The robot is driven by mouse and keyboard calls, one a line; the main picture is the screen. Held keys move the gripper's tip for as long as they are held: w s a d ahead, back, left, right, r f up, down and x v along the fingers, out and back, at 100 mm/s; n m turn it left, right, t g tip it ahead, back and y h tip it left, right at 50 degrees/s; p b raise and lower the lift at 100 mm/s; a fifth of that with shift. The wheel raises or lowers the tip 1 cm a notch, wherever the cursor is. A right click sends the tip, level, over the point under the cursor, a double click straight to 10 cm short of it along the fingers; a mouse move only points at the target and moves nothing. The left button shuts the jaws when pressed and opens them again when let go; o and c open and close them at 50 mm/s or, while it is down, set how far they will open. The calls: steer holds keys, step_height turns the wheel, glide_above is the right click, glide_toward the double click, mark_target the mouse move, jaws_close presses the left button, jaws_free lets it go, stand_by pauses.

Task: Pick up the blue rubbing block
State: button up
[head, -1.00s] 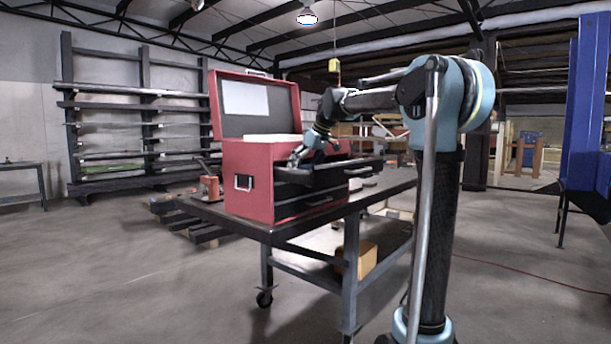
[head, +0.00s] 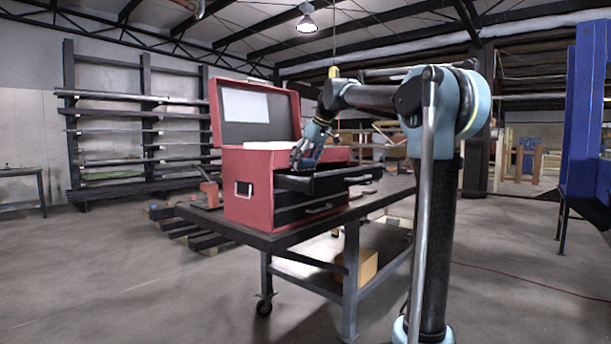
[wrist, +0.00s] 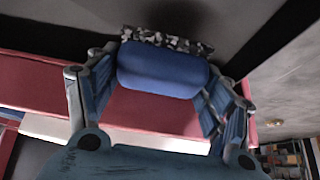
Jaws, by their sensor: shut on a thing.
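The blue rubbing block (wrist: 163,70), a rounded blue piece with a speckled grey edge, sits between the two fingers in the wrist view. My gripper (wrist: 165,78) is shut on it, with a jointed blue finger on each side. In the head view my gripper (head: 302,158) hangs just above the open top drawer (head: 335,179) of the red toolbox (head: 248,196). The block is too small and too covered by the fingers to make out in the head view.
The toolbox lid (head: 254,112) stands open behind my gripper. The toolbox rests on a dark wheeled workbench (head: 275,240) with a cardboard box (head: 368,266) on its lower shelf. A blue upright (head: 585,120) is at the far right. The floor in front is clear.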

step_height(320, 180, up, 13)
stand_by(0.3)
steer(key=shift+f, duration=0.1)
steer(key=shift+o, duration=1.3)
steer(key=shift+c, duration=0.3)
